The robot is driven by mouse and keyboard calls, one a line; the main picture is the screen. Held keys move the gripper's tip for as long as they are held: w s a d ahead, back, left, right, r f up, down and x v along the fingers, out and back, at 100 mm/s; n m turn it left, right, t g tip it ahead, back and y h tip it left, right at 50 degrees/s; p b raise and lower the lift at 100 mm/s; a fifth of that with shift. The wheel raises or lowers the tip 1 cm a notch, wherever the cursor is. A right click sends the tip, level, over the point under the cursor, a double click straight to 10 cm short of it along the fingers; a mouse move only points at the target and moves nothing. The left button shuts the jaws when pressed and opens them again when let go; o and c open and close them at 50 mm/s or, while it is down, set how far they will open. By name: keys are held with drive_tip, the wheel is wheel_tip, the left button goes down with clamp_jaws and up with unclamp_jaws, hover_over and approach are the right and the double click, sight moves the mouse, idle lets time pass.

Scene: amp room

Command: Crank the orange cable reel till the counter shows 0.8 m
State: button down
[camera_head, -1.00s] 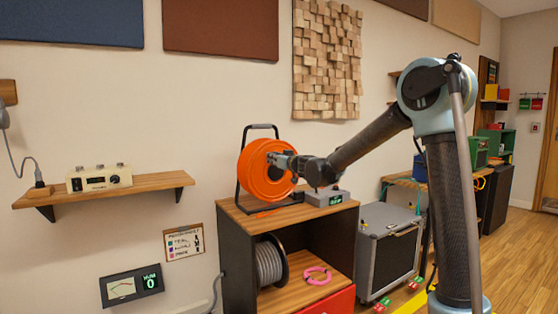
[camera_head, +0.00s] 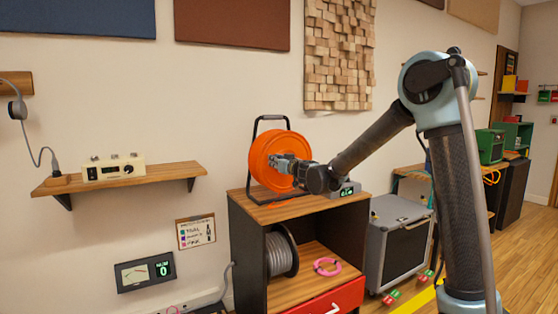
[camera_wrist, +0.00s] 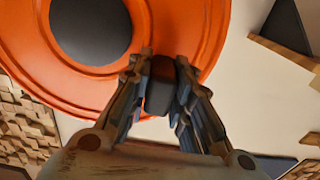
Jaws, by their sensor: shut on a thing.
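The orange cable reel (camera_head: 262,144) stands upright in a black frame on top of a wooden cabinet. My gripper (camera_head: 273,161) is at the front face of the reel. In the wrist view, my gripper (camera_wrist: 163,62) is shut on a dark crank handle (camera_wrist: 160,92), with one finger on each side of it. The reel's orange disc (camera_wrist: 185,25) and dark hub (camera_wrist: 90,28) show behind. The counter (camera_head: 347,191) is a grey box with small green digits, right of the reel; its digits are too small to read. My wrist partly covers the reel.
The cabinet (camera_head: 240,240) holds a grey cable spool (camera_head: 281,255) and a pink coil (camera_head: 327,266). A wall shelf (camera_head: 120,179) is at left. A grey amp case (camera_head: 395,250) stands right of the cabinet. Open floor shows at far right.

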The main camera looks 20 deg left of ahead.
drive_tip(key=shift+w+d+f, duration=0.1)
drive_tip(key=shift+f, duration=3.25)
drive_tip(key=shift+w+d+f, duration=0.2)
drive_tip(key=shift+w+f, duration=0.05)
drive_tip(key=shift+f, duration=0.3)
drive_tip(key=shift+w+d+f, duration=0.15)
drive_tip(key=shift+w+f, duration=0.1)
drive_tip(key=shift+f, duration=0.25)
drive_tip(key=shift+w+d+f, duration=0.25)
drive_tip(key=shift+f, duration=0.2)
drive_tip(key=shift+w+d+f, duration=0.85)
drive_tip(key=shift+w+f, duration=0.15)
drive_tip(key=shift+w+d, duration=0.1)
